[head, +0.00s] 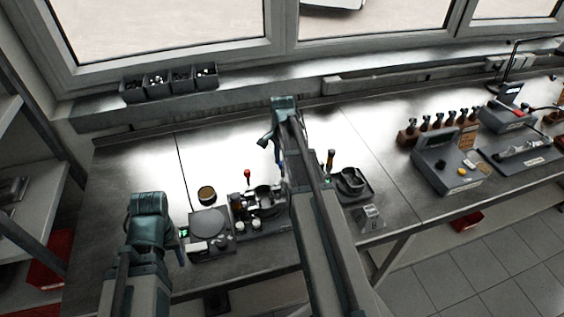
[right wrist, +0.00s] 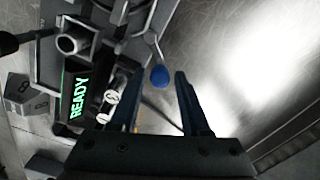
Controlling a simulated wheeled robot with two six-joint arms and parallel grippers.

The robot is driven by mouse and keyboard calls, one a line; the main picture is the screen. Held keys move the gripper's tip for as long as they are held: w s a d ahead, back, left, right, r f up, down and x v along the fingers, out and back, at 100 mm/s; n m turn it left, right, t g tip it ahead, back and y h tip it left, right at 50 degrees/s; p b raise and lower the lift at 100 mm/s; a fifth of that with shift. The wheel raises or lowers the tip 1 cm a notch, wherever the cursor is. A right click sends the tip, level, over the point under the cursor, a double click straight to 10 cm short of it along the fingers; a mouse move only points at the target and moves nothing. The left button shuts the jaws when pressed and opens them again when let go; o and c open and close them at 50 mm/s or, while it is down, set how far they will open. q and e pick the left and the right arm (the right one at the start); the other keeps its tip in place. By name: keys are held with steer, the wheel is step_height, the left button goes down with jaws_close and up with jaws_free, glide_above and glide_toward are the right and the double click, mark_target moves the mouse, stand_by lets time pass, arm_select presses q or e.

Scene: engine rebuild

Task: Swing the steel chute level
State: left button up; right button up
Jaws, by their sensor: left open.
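I cannot clearly make out the steel chute in either view; my right arm covers part of the bench equipment in the head view. In the right wrist view a blue ball knob (right wrist: 160,76) sits on a thin metal rod beside a machine with a green READY display (right wrist: 79,96). My right gripper (right wrist: 155,75) is open, its blue fingers apart with the knob between or just beyond their tips; contact cannot be told. In the head view the right gripper (head: 281,158) is partly hidden by its arm. My left gripper (head: 181,250) is open, left of the scale-like device.
A scale-like device (head: 209,224) with a round plate and a fixture (head: 262,200) stand on the steel bench. A red-topped lever (head: 247,175) stands behind. The bench's back left is clear.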

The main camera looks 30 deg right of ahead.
jaws_close()
steer(key=shift+w+n, duration=0.1)
steer(key=shift+n, duration=0.2)
steer(key=shift+w+a+n, duration=0.15)
steer(key=shift+a+n, duration=0.7)
steer(key=shift+n, duration=1.7)
steer(key=shift+w+a+n, duration=0.2)
steer(key=shift+a+n, duration=0.6)
steer(key=shift+n, duration=1.7)
steer(key=shift+w+a+n, duration=0.15)
steer(key=shift+a+n, duration=0.7)
steer(key=shift+n, duration=1.7)
